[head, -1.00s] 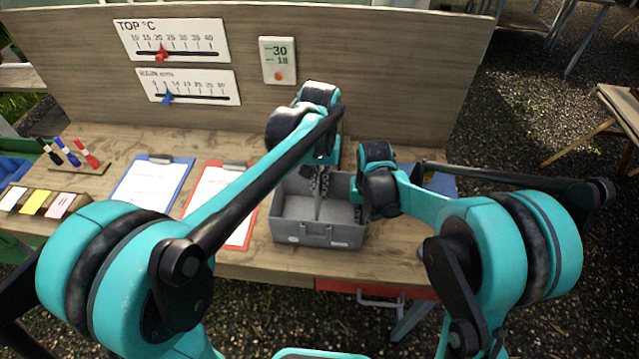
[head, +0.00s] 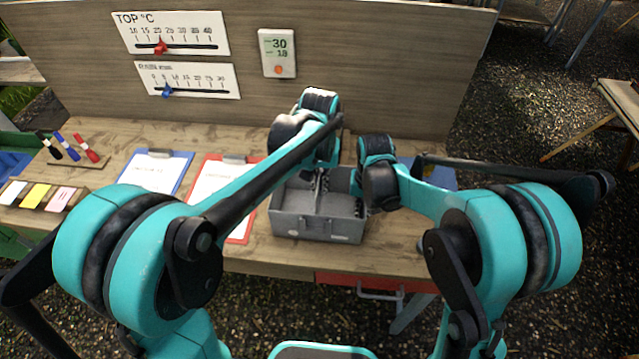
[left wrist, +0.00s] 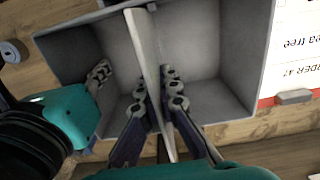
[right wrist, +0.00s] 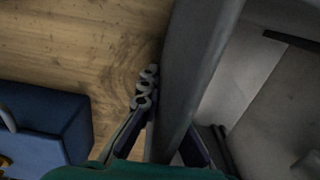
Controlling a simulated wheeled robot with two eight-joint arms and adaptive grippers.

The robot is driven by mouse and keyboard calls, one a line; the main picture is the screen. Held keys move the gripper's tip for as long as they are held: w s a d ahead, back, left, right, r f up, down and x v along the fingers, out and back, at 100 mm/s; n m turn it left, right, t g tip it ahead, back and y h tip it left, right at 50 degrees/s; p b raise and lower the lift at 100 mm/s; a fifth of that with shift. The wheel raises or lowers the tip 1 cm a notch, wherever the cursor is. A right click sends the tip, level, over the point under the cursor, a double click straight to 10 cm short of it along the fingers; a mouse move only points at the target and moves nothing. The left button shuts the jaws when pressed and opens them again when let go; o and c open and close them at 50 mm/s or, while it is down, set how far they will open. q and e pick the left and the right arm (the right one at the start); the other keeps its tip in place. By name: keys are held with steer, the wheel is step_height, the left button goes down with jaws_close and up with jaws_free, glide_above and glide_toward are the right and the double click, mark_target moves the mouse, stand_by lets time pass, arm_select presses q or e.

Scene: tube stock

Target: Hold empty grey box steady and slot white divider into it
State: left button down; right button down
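The grey box (head: 318,228) sits on the bench near its front edge. The white divider (left wrist: 149,60) stands on edge in the box, roughly across its middle, with open space on both sides. Whether its lower edge touches the floor is hidden. My left gripper (left wrist: 157,98) is shut on the divider, one finger on each side; it also shows above the box in the head view (head: 322,183). My right gripper (right wrist: 172,115) is shut on the box's side wall (right wrist: 198,60), one finger outside and one inside; the inner finger is mostly hidden there but shows in the left wrist view.
A red clipboard (head: 208,184) and a blue clipboard (head: 160,170) lie left of the box. A blue bin (right wrist: 45,128) stands right of it. A tall back panel (head: 370,70) closes the bench's rear. A red drawer (head: 375,281) sits below the front edge.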

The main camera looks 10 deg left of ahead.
arm_select(q)
steer(key=shift+f, duration=0.1)
steer(key=shift+f, duration=1.25)
steer(key=c, duration=1.6)
jaws_free()
steer(key=shift+c, duration=0.2)
step_height(320, 180, up, 12)
